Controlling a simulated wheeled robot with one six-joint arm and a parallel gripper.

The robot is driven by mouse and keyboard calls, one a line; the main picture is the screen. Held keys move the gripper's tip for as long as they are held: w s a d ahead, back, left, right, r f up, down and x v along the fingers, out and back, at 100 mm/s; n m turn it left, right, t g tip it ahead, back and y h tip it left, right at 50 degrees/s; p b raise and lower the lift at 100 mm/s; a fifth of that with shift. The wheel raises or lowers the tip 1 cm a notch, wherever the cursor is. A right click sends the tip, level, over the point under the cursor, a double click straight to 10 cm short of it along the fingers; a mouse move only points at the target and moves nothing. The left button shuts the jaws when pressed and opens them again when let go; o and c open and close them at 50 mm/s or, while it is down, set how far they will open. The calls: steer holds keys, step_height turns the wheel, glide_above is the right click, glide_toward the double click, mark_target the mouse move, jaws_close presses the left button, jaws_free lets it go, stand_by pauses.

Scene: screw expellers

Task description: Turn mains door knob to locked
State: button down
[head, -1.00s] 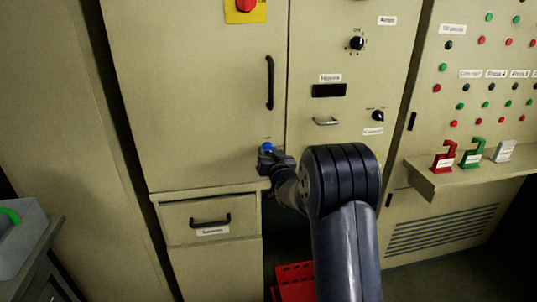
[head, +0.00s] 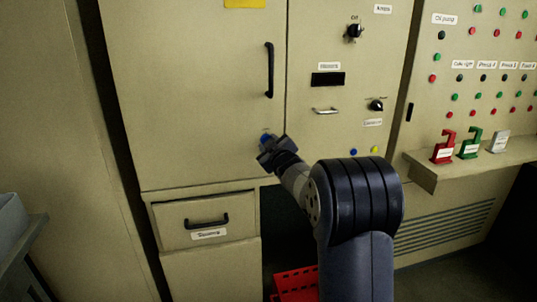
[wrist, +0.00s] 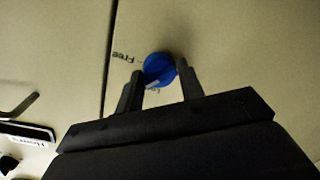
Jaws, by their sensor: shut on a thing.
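The blue door knob (wrist: 160,68) is on the beige mains door (head: 190,100), near its lower right corner. In the head view the knob (head: 266,139) is partly hidden by my gripper (head: 268,150). In the wrist view my gripper (wrist: 160,85) has one finger on each side of the knob and is shut on it. A "Free" label (wrist: 123,57) shows upside down to the knob's left. A light mark on the knob's lower edge lies by a second label, which is mostly hidden.
A black door handle (head: 269,70) is above the knob. A drawer (head: 175,225) with a black handle is below. A panel with dials (head: 376,105) is to the right, beside a shelf (head: 430,175) holding red, green and grey pieces. A red crate (head: 296,284) is low down.

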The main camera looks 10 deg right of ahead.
steer(key=shift+r+n+h+b, duration=0.1)
steer(key=shift+n+h+b, duration=0.15)
steer(key=shift+n+b, duration=1.5)
steer(key=shift+r+n+h+b, duration=0.1)
steer(key=shift+n+h+b, duration=0.15)
steer(key=shift+n+b, duration=1.45)
steer(key=shift+r+n+p, duration=0.1)
steer(key=shift+n+p, duration=0.3)
steer(key=shift+n, duration=0.25)
steer(key=c, duration=0.9)
jaws_free()
steer(key=shift+c, duration=0.2)
steer(key=shift+f, duration=0.2)
steer(key=s+b, duration=0.1)
steer(key=s, duration=0.9)
steer(key=shift+s+r, duration=0.4)
steer(key=shift+r, duration=0.05)
steer(key=shift+w, duration=0.1)
